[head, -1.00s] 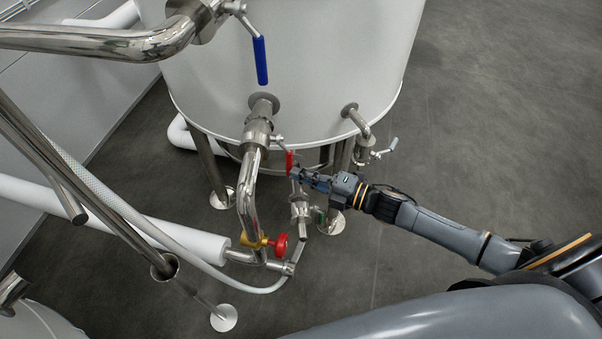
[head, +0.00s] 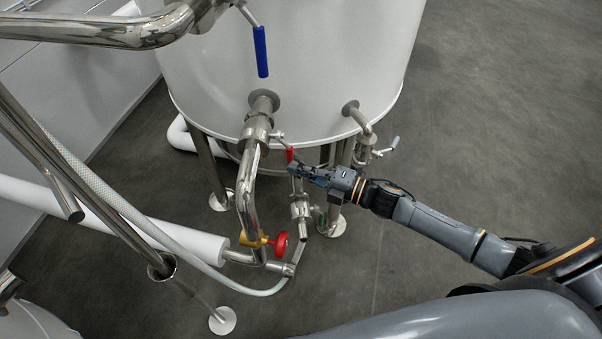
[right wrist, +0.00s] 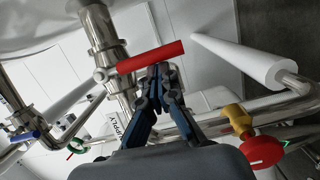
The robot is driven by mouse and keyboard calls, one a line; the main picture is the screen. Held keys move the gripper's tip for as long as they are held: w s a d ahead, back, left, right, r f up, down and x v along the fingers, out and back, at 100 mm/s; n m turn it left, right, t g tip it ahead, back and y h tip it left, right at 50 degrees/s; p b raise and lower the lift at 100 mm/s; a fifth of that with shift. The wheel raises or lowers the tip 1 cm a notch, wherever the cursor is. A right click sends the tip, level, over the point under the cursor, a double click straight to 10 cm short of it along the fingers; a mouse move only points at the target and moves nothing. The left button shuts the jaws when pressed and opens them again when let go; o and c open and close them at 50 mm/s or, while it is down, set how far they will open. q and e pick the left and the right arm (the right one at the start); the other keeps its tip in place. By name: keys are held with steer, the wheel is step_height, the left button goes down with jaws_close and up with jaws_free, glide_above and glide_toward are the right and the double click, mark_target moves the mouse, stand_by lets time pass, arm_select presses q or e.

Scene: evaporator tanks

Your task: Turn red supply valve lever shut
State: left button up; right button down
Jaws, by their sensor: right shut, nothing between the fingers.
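The red supply valve lever (head: 290,155) sits on the steel pipe fitting below the white tank, at the end of a thin metal stem. In the right wrist view the red lever (right wrist: 150,57) lies nearly crosswise, just beyond the fingertips. My right gripper (head: 293,168) is shut and empty, with its tips close to the lever's lower end. In the right wrist view the closed fingertips (right wrist: 158,70) appear at or against the lever's side; I cannot tell if they touch. My left gripper is not in view.
A blue lever (head: 261,52) hangs on the upper pipe. A red round knob (head: 281,245) on a yellow valve body (head: 253,240) sits low on the pipe. A hose (head: 115,200) and white pipe (head: 180,238) run at left. The floor at right is clear.

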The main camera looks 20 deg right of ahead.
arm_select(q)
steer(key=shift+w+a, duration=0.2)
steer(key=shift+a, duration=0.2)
arm_select(e)
steer(key=v, duration=0.8)
